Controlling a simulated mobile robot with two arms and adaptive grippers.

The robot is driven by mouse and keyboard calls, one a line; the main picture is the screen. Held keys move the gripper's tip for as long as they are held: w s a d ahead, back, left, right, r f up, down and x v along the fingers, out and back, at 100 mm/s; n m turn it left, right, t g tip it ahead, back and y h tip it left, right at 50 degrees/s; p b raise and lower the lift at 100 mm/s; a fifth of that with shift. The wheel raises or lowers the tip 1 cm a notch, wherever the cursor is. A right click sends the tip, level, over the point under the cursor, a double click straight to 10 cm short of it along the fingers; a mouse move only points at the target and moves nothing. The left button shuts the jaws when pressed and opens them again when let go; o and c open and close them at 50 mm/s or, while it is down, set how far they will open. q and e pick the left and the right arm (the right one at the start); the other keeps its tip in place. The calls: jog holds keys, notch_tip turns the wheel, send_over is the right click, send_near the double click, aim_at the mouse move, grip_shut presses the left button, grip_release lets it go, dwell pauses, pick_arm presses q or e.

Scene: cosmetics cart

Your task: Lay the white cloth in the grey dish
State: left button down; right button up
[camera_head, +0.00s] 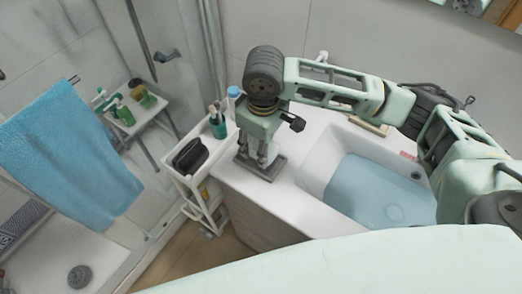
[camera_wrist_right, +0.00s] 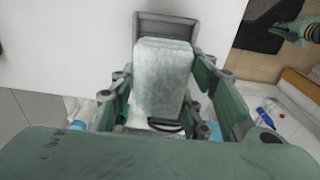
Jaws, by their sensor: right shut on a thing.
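My right gripper (camera_head: 262,155) points down over the left end of the white counter. In the right wrist view its fingers (camera_wrist_right: 163,95) are shut on the white cloth (camera_wrist_right: 162,75), a pale folded pad. The grey dish (camera_head: 268,174) is on the counter directly below the gripper. In the wrist view the dish (camera_wrist_right: 166,24) shows past the cloth's far end, and the cloth hides the rest of it. I cannot tell whether the cloth touches the dish. What looks like my left gripper (camera_wrist_right: 308,28) shows at the wrist view's upper right edge, its jaws unclear.
A white cart (camera_head: 211,168) with a black item (camera_head: 190,155) and a dark green cup (camera_head: 218,128) stands left of the counter. A blue-capped bottle (camera_head: 234,93) stands behind. The basin (camera_head: 378,190) is at right. A blue towel (camera_head: 75,155) hangs at left.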

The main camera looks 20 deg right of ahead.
notch_tip(320, 180, down, 4)
jog(key=shift+r+p, duration=0.1)
jog(key=shift+p, duration=0.35)
jog(key=shift+s, duration=0.35)
jog(key=shift+f, duration=0.35)
jog(key=shift+o, duration=0.2)
jog(key=shift+s+f, duration=0.1)
jog(key=shift+f, duration=0.35)
jog(key=shift+c, duration=1.4)
jog(key=o, duration=1.2)
jog(key=shift+o, duration=0.7)
jog(key=shift+f, duration=0.15)
jog(key=shift+w+f, duration=0.1)
jog(key=shift+w, duration=0.3)
jog(key=shift+s, duration=0.1)
